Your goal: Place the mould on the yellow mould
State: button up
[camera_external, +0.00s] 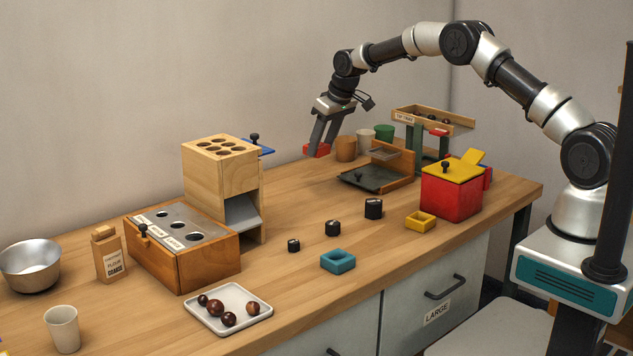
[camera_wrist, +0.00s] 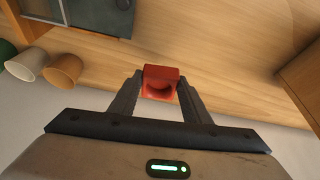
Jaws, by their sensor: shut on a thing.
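My gripper (camera_external: 321,146) is shut on a red mould (camera_external: 317,151) and holds it above the back part of the table. In the wrist view the red mould (camera_wrist: 160,82) sits between the two fingertips (camera_wrist: 159,88), with its hollow partly showing. The yellow mould (camera_external: 420,221) lies on the table near the front edge, in front of the red box, well to the right of my gripper and nearer the camera. A teal mould (camera_external: 338,261) lies on the table to its left.
A red box with a yellow lid (camera_external: 452,188) stands just behind the yellow mould. Several black knobbed weights (camera_external: 333,228) stand mid-table. A dark hinged plate (camera_external: 375,177) and cups (camera_external: 345,148) are near my gripper. A wooden block tower (camera_external: 222,165) stands left. A chestnut tray (camera_external: 228,309) lies at the front.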

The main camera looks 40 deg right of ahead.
jog(key=s+d+r+n+g+y, duration=0.1)
jog(key=s+d+n, duration=0.15)
jog(key=s, duration=0.35)
jog(key=s+d+r+n+y, duration=0.1)
jog(key=s+d+n, duration=0.1)
jog(key=s+n, duration=0.35)
jog(key=n+g+y, duration=0.2)
jog(key=n+g, duration=0.1)
jog(key=n, duration=0.6)
send_over(422, 216)
jog(key=d, duration=0.1)
jog(key=f, duration=0.2)
jog(key=f+b, duration=0.1)
jog(key=f, duration=0.1)
jog(key=shift+s+d+f, duration=0.1)
jog(key=shift+d, duration=0.1)
jog(key=shift+f+b, duration=0.7)
jog(key=shift+f, duration=1.55)
jog(key=shift+f, duration=0.1)
jog(key=o, duration=1.1)
jog(key=shift+c, duration=0.2)
